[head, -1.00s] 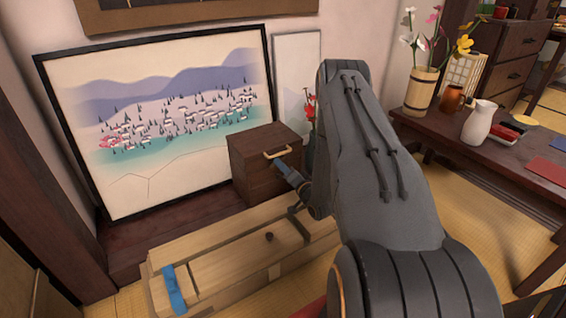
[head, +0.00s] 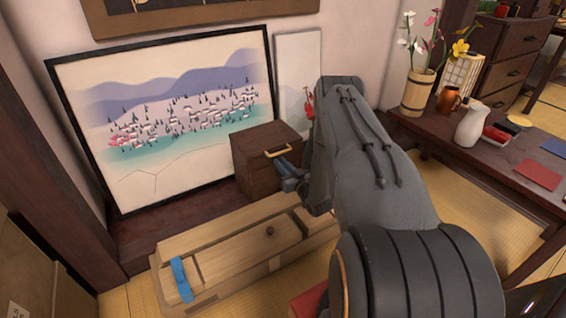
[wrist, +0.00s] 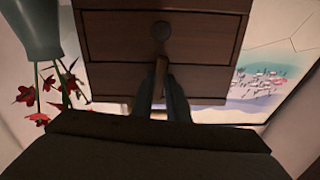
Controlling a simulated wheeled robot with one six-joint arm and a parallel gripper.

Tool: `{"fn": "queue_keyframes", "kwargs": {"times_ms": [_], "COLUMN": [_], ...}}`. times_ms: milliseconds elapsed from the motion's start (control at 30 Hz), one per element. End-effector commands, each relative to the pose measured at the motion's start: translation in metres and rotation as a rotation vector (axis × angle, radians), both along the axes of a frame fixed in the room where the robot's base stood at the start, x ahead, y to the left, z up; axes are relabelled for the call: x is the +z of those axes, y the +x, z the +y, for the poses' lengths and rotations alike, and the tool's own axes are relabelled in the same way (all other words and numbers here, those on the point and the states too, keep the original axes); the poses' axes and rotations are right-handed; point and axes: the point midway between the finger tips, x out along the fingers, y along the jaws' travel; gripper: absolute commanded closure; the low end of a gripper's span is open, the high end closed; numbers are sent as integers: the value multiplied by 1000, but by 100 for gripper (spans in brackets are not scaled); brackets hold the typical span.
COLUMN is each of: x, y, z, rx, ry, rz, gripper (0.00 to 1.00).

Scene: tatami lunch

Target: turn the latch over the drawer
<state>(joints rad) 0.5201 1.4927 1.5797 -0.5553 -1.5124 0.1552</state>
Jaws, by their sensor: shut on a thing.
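The small dark wooden chest (head: 252,170) stands against the back wall, with a light handle (head: 270,155) at its top front edge. In the wrist view the chest front is upside down and shows the drawer (wrist: 205,48) with a round knob (wrist: 161,32). The latch (wrist: 160,72), a narrow wooden bar, lies upright in that picture over the drawer's edge. My gripper (wrist: 162,90) is shut on the latch, one finger on each side. In the head view my gripper (head: 286,170) is at the chest front, and my arm hides part of it.
A long pale wooden box (head: 235,255) with a blue strap (head: 181,280) lies in front of the chest. A framed landscape picture (head: 180,125) leans behind, at left. A vase (wrist: 30,25) with red flowers stands beside the chest. A low table (head: 480,165) is at right.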

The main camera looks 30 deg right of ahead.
Motion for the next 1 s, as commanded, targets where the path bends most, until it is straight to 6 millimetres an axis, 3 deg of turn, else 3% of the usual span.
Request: {"fn": "queue_keyframes", "kwargs": {"times_ms": [300,833,867,900,1000], "x": [-1,-1,-1,-1,-1], "y": [-1,-1,-1,-1,-1], "z": [-1,-1,-1,-1,0], "rx": [-3,-3,-3,-3,-1], "ry": [-113,-135,-135,-134,-134], "rz": [-2,-2,-2,-2,-2], "gripper": [100,100,82,76,67]}}
